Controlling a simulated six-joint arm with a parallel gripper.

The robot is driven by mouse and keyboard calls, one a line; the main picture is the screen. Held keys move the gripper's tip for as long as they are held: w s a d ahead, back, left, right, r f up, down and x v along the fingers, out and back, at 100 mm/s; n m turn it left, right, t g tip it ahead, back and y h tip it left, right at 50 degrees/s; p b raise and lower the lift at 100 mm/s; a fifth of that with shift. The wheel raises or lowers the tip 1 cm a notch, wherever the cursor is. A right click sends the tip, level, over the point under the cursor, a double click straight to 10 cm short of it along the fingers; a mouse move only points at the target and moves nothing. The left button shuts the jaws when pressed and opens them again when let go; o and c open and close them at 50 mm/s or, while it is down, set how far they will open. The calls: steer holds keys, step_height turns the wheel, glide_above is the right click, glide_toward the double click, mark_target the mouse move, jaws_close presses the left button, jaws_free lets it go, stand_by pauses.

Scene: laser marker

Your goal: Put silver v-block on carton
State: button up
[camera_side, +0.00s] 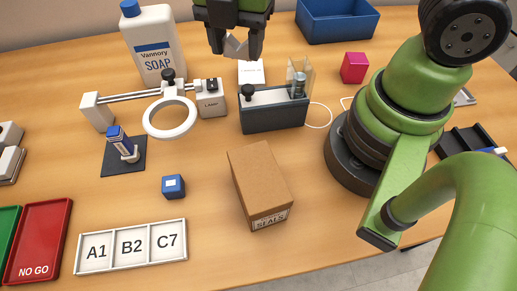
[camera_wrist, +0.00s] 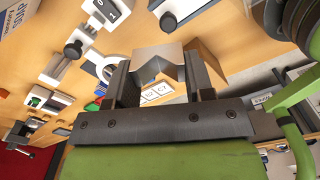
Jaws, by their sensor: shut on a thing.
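The silver v-block (camera_side: 236,47) is between the fingertips of my gripper (camera_side: 235,45), raised above the table at the top of the side view. In the wrist view the v-block (camera_wrist: 158,62) shows its V-shaped notch, with the fingers of my gripper (camera_wrist: 160,78) shut on its two sides. The brown carton (camera_side: 258,180) lies on the table in the middle of the side view, with a "SEALS" label on its near end. In the wrist view the carton (camera_wrist: 207,65) shows partly behind the v-block. The carton's top looks bare, and my gripper is apart from it.
A dark laser unit (camera_side: 273,117) stands behind the carton. A ring-light fixture (camera_side: 169,118), a soap bottle (camera_side: 154,45) and a small blue cube (camera_side: 173,186) are to the left. A pink cube (camera_side: 354,68) and a blue bin (camera_side: 336,22) are at the back right.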

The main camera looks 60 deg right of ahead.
steer(key=s+a+r+n, duration=0.2)
steer(key=s+a+n, duration=0.2)
steer(key=a, duration=0.2)
steer(key=n, duration=0.6)
glide_toward(261, 178)
step_height(261, 178, down, 6)
steer(key=shift+f, duration=0.1)
steer(key=o, duration=0.9)
